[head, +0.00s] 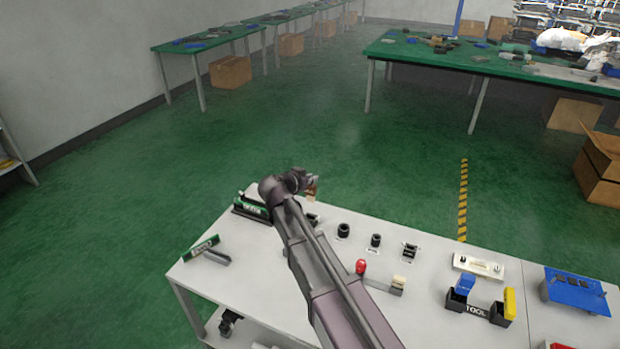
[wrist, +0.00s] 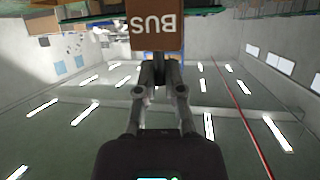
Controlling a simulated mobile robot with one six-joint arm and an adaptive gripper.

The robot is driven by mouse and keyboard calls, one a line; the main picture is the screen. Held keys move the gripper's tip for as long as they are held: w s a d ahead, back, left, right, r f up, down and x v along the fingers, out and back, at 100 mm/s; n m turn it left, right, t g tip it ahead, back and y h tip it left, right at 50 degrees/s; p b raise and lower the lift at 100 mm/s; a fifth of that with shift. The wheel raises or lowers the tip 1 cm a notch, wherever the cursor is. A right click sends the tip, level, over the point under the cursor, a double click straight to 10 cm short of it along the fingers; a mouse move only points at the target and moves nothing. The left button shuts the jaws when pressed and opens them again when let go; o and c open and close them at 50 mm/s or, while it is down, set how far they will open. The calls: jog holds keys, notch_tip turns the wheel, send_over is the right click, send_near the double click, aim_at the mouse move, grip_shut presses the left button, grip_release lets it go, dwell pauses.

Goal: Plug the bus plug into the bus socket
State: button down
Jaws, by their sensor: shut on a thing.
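My gripper (wrist: 160,72) is shut on the bus plug, a brown block (wrist: 156,36) marked "BUS", which reads upside down in the wrist view. In the head view my arm reaches over the table's far left part, and a small brown bit of the plug (head: 312,188) shows beside my gripper (head: 305,182), in front of the green floor. The plug appears raised above the table. I cannot tell which fixture is the bus socket. Several black fixtures stand in a row right of the arm, one of them boxy (head: 409,250). Part of the row is hidden by my arm.
The white table (head: 235,285) also bears a green labelled block (head: 252,208), a tilted green plate (head: 201,246), a red-knobbed lever (head: 361,267), a white plate (head: 478,266), a black TOOL holder (head: 478,311) and a blue panel (head: 576,290). The front left tabletop is mostly bare.

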aim_at(308, 194)
jog(key=shift+f, duration=0.15)
jog(key=shift+f+b, duration=2.75)
jog(key=shift+b, duration=0.15)
jog(key=shift+f+b, duration=2.05)
dwell(0.4)
jog(key=c, duration=0.7)
grip_release()
jog(key=shift+r, duration=0.1)
